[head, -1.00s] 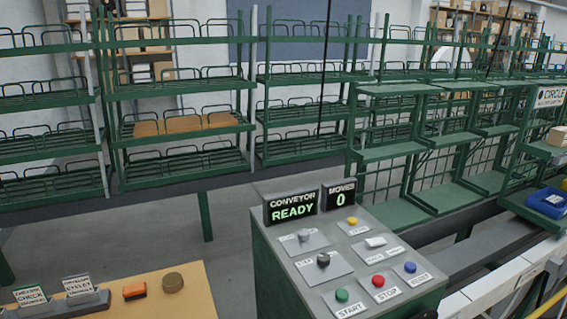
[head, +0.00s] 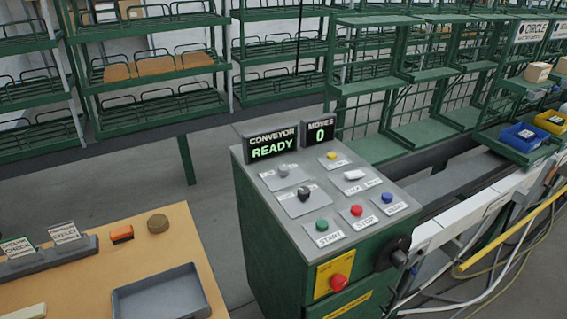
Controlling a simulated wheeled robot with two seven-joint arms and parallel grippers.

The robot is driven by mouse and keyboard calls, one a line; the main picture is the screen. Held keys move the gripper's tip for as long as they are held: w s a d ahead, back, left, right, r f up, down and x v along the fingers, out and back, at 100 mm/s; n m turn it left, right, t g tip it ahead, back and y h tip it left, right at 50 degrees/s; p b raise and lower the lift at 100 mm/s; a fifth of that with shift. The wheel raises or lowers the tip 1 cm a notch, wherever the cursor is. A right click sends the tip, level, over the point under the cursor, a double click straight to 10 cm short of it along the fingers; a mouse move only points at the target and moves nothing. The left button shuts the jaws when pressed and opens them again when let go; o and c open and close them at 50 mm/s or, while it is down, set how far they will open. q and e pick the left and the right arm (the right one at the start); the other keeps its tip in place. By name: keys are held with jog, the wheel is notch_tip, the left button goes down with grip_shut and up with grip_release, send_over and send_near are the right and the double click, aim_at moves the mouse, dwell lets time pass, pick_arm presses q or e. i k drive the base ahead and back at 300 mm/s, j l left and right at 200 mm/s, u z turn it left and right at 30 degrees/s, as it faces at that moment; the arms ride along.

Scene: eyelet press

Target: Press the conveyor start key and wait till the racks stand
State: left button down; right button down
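The conveyor console (head: 262,214) stands in the middle of the head view. Its green start key (head: 322,225) sits at the front left of the sloped top, above a START label. The red stop key (head: 356,210) and a blue key (head: 387,197) lie to its right. The display (head: 270,143) reads CONVEYOR READY, and the counter (head: 319,130) beside it reads MOVES 0. The green racks (head: 150,88) stand in a row behind the console, some with brown boards on a shelf. Neither of my grippers shows in this view.
A wooden table (head: 185,240) at the lower left holds a grey tray (head: 168,298), an orange block (head: 121,234) and a brown round piece (head: 158,223). A red knob (head: 338,282) and a black handle (head: 398,258) are on the console's front. Blue (head: 524,137) and yellow bins stand at right.

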aim_at(321, 224)
jog(key=i+l+u, duration=0.15)
jog(key=l+u, duration=0.2)
jog(key=l, duration=0.3)
jog(key=l+u, duration=0.4)
jog(key=l, duration=0.25)
jog(key=i, duration=0.05)
